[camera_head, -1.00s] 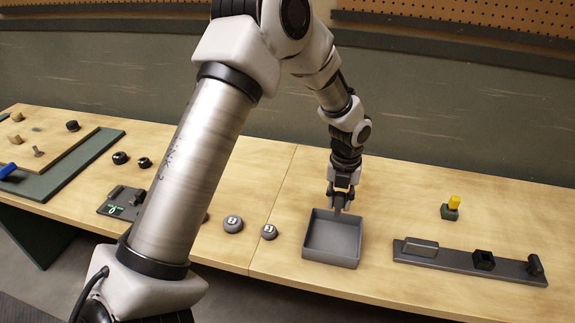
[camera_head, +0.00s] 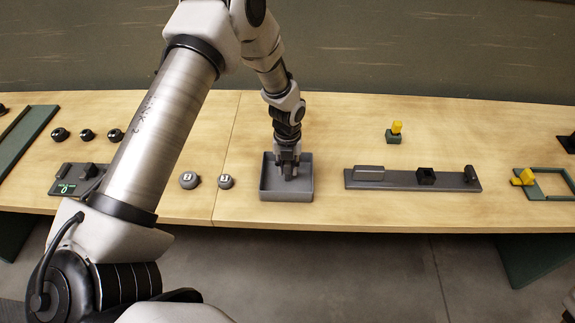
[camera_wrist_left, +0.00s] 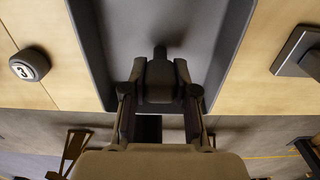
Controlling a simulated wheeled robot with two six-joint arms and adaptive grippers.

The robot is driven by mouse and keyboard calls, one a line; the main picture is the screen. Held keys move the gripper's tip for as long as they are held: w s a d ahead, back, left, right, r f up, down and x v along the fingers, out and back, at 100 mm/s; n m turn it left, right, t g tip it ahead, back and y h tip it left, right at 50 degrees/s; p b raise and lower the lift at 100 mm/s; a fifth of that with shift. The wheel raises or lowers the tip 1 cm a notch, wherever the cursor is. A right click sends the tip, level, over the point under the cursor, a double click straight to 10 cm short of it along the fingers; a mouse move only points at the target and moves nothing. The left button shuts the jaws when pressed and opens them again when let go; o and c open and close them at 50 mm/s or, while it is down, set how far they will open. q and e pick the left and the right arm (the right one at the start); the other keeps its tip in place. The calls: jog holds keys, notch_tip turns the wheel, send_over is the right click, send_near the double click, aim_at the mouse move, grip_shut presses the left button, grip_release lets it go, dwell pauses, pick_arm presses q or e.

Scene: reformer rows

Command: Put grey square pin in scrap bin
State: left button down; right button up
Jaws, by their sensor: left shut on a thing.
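The scrap bin is the open grey square tray (camera_head: 286,196) near the front of the bench, and its floor and walls fill the top of the left wrist view (camera_wrist_left: 205,35). My left gripper (camera_head: 288,172) reaches down into the tray, between its walls. In the left wrist view the fingers (camera_wrist_left: 160,97) are closed around a dark grey piece, the grey square pin (camera_wrist_left: 160,75). The fingers hide much of the pin, and I cannot tell whether it touches the tray floor. My right gripper is not in view.
Two round numbered weights (camera_head: 190,180) stand left of the tray. A long grey fixture bar (camera_head: 400,179) lies to its right. A green block with a yellow piece (camera_head: 396,130) stands farther back. The bench behind the tray is clear.

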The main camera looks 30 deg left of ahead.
pick_arm(q)
jog(key=c, duration=0.9)
grip_release()
jog(key=shift+s+a, duration=0.1)
jog(key=shift+f, duration=0.1)
jog(key=shift+r, duration=0.4)
notch_tip(320, 180, up, 11)
jog(key=b, duration=0.3)
jog(key=shift+r, duration=0.3)
